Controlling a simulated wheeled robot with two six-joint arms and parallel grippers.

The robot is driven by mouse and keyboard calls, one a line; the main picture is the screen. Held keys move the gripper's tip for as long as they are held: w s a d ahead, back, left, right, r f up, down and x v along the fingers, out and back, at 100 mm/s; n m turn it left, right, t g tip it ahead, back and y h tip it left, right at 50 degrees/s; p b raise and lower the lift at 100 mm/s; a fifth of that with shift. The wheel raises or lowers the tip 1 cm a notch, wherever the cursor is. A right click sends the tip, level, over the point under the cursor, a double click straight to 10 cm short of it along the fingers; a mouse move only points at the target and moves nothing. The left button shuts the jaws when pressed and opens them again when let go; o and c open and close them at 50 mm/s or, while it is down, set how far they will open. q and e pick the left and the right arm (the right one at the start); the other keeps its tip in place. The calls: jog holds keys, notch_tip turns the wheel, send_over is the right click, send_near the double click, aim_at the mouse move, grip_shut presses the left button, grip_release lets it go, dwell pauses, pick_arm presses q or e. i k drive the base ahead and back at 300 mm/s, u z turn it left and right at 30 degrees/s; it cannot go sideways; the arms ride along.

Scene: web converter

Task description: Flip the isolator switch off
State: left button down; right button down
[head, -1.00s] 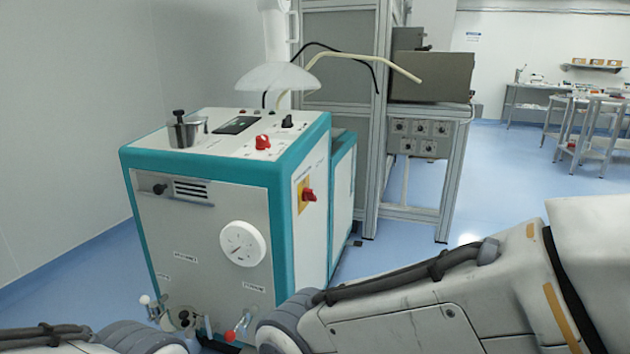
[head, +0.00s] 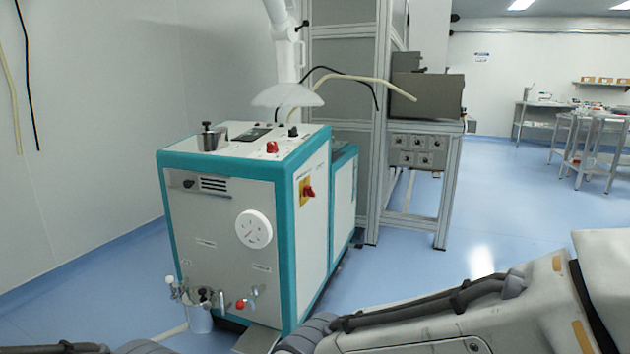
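The isolator switch (head: 308,191) is a red rotary knob on a yellow plate, on the right side panel of a teal and white machine (head: 232,258). A second red knob (head: 272,147) sits on the machine's top panel. The marks on the isolator switch are too small to read. Parts of both my arms show along the bottom edge, the right one large at the lower right. Neither gripper is in view.
A metal frame with a grey box (head: 428,92) and a switch panel (head: 416,151) stands behind the machine. A white hood (head: 286,95) hangs over its top. Valves (head: 242,302) stick out low at its front. The blue floor (head: 400,268) to the right is clear.

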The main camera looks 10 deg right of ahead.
aim_at(308, 190)
jog(key=z, duration=0.3)
jog(key=i, duration=1.35)
jog(key=u, duration=0.25)
